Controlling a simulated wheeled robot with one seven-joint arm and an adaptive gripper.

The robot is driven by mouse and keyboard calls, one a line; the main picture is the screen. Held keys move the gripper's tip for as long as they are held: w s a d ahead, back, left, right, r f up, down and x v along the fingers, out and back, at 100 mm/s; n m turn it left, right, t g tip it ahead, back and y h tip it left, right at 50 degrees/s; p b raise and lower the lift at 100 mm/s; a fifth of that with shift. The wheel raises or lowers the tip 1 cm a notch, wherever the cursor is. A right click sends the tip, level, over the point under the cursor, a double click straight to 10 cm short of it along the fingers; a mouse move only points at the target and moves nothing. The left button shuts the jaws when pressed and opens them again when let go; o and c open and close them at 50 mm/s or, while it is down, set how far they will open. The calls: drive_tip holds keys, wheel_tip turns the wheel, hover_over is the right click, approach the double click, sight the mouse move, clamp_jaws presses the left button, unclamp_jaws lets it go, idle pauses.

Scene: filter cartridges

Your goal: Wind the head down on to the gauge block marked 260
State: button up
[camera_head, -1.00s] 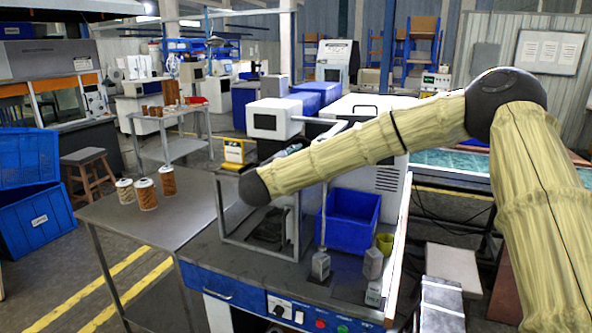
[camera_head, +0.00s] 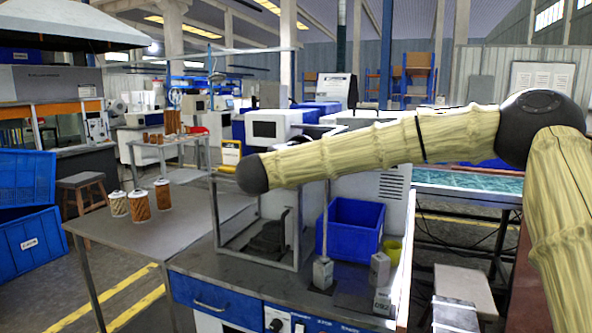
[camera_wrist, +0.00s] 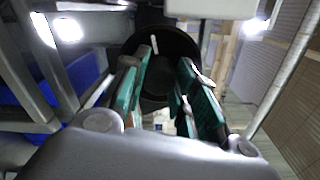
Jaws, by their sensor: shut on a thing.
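My gripper shows in the wrist view (camera_wrist: 165,72), with its two green-padded fingers closed around part of a black round wheel (camera_wrist: 160,38) bearing a white mark. In the head view my own arm hides the gripper and the wheel. The machine's metal frame (camera_head: 214,213) stands on the bench under my arm, with a dark part (camera_head: 268,239) inside it. A small grey block (camera_head: 382,303) at the bench's front right carries a mark that seems to read 260 upside down. Two other grey blocks stand near it, one at the left (camera_head: 322,274) and one behind (camera_head: 380,268); their marks are unreadable.
A blue bin (camera_head: 353,228) and a yellow cup (camera_head: 392,251) stand behind the blocks. Several filter cartridges (camera_head: 139,207) stand on the left side table (camera_head: 180,235), which is otherwise clear. Control knobs line the bench front (camera_head: 277,324). Stacked blue crates (camera_head: 28,240) are at far left.

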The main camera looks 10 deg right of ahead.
drive_tip(key=m+b, duration=0.2)
drive_tip(key=b, duration=0.1)
drive_tip(key=shift+f+m, duration=0.3)
drive_tip(key=shift+r+m+b, duration=0.15)
drive_tip(key=shift+m+b, duration=0.25)
drive_tip(key=shift+r, duration=0.1)
drive_tip(key=o, duration=1.1)
drive_tip(key=shift+c, duration=0.2)
drive_tip(key=v, duration=1.2)
